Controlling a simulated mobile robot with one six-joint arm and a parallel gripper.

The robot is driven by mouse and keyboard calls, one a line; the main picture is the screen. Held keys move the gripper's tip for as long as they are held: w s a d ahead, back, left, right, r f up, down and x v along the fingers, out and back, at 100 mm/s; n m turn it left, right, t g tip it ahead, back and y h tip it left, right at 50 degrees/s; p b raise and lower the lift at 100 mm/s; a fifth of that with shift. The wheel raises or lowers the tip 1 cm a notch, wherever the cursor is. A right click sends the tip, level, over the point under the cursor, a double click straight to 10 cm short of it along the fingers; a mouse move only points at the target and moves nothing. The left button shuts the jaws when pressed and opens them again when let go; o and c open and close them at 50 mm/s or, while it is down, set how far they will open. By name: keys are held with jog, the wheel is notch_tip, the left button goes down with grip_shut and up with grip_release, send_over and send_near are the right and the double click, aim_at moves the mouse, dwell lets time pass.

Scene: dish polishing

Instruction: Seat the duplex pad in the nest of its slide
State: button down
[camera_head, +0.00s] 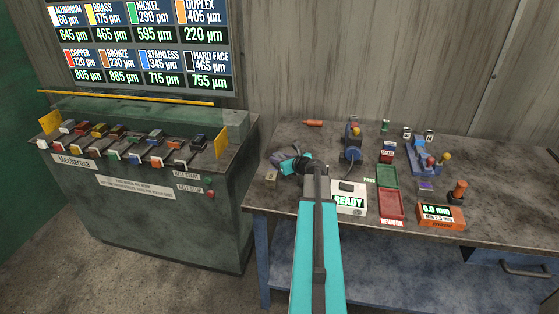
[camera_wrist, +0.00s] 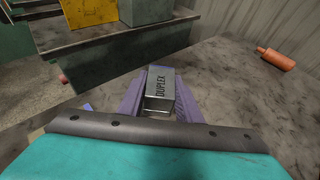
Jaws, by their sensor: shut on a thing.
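In the head view my gripper (camera_head: 283,160) is above the left part of the bench, and the pad cannot be made out there. The row of slides (camera_head: 130,142) lies on top of the green machine at the left, apart from my gripper. Several slides carry blocks. I cannot tell which slide is the duplex one or see its nest clearly.
The workbench (camera_head: 290,133) holds a READY gauge (camera_head: 349,198), a green tray (camera_head: 387,176), a red tray (camera_head: 391,205) and an orange meter (camera_head: 441,216). Yellow plates (camera_head: 221,143) stand at the slide row's ends. A gap separates machine and bench.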

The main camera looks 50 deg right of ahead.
aim_at(280, 157)
jog(key=shift+r+b, duration=0.75)
jog(key=shift+r, duration=4.2)
jog(key=shift+f+b, duration=0.75)
jog(key=shift+s, duration=0.1)
